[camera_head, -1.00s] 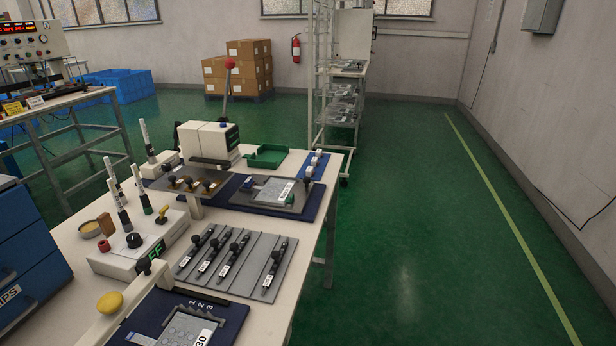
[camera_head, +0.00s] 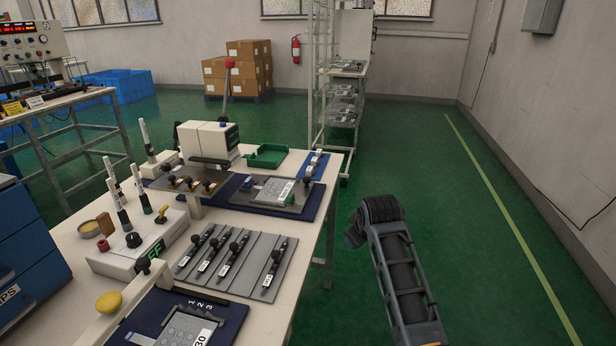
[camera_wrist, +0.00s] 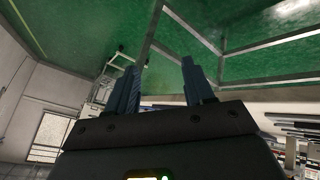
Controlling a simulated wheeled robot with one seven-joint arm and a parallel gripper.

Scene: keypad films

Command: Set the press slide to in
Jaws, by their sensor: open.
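The press (camera_head: 208,142) is a white box with a dark front and a red-knobbed lever (camera_head: 229,80), at the far part of the bench. Beside it, on a dark blue base (camera_head: 240,201), a grey plate (camera_head: 302,201) carries a grey keypad film with a white label (camera_head: 272,190). This plate looks like the press slide and lies out to the right of the press head. My gripper (camera_wrist: 160,78) is open and empty in the wrist view, with green floor and a metal frame beyond it. My arm (camera_head: 392,262) is right of the bench in the head view; its fingers are not seen there.
The bench (camera_head: 285,318) also holds a grey rack (camera_head: 228,262) with several black tools, a white control box (camera_head: 137,243) with upright pens, a green tray (camera_head: 267,156) and a second blue fixture (camera_head: 222,314) at the front.

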